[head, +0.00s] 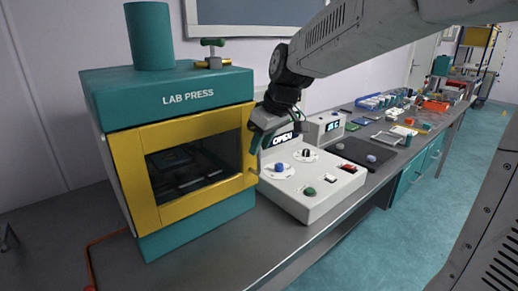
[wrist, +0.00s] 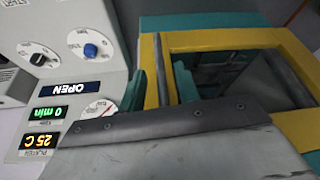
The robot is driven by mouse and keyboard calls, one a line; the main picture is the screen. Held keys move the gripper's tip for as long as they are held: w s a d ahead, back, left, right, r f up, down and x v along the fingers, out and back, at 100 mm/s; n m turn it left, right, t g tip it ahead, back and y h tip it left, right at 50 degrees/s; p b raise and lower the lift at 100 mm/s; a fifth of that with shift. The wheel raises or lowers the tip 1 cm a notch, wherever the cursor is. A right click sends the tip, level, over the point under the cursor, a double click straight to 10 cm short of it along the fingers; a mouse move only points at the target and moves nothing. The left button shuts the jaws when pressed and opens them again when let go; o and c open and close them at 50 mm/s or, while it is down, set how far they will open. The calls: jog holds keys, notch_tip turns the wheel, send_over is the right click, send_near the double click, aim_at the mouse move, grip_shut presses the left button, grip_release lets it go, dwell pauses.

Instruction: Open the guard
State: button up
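The guard (head: 188,122) is a yellow frame with a dark window on the front of the teal lab press (head: 165,88). It looks closed, flat against the press front; it also shows in the wrist view (wrist: 235,40). My gripper (head: 262,138) is at the guard's right edge. In the wrist view its two teal fingers (wrist: 162,85) stand apart. An upright grey bar, seemingly the guard's handle (wrist: 157,65), is between them, with gaps visible on both sides. The grey gripper body hides the bar's lower part. In the head view my gripper covers most of the handle.
A white control box (head: 310,185) with knobs and a display reading OPEN (wrist: 62,88) stands right of the press, close to my gripper. The bench (head: 235,250) is bare in front of the press. Several small items lie farther along it.

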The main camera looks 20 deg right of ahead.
jog(key=shift+x, duration=1.1)
grip_shut()
